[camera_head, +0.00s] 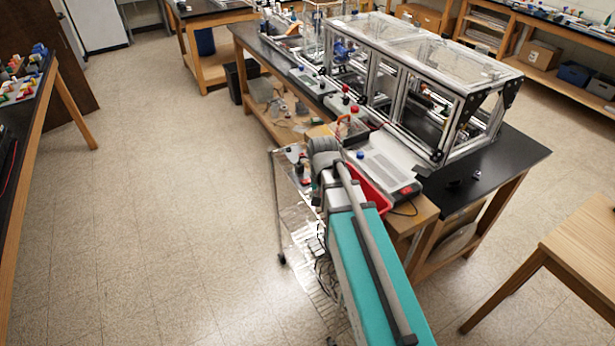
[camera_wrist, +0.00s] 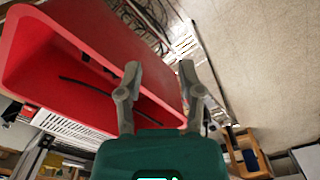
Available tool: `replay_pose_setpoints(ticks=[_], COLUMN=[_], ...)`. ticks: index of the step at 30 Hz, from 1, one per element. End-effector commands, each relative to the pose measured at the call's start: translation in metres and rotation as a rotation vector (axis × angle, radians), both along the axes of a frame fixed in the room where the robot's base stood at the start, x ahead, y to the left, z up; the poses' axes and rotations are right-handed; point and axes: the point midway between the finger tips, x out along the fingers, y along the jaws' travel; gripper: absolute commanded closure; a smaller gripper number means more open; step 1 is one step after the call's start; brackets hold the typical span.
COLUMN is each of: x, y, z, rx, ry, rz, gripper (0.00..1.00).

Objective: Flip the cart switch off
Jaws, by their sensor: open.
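In the head view my arm hides the fingers and part of the red bin (camera_head: 374,192). A white, vented box (camera_head: 385,166) sits beyond the bin, with a small red switch-like part (camera_head: 407,190) on its dark front edge. A small red part (camera_wrist: 28,110) also shows at the left of the wrist view. I cannot tell the switch position.
A wire-shelf cart (camera_head: 281,215) stands left of my arm. A black bench (camera_head: 515,160) carries a large extrusion frame (camera_head: 440,75) with clear panels. A wooden table (camera_head: 585,240) is at the right. The floor (camera_head: 170,210) at the left is clear.

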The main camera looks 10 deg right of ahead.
Motion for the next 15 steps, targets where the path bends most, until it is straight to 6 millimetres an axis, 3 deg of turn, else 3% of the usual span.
replay_pose_setpoints(ticks=[1,15], x=[0.026,0.177], y=[-0.001,-0.005], z=[0.004,0.019], rx=[0.000,0.001], ry=[0.000,-0.001], rz=[-0.063,-0.708], gripper=[0.51,0.51])
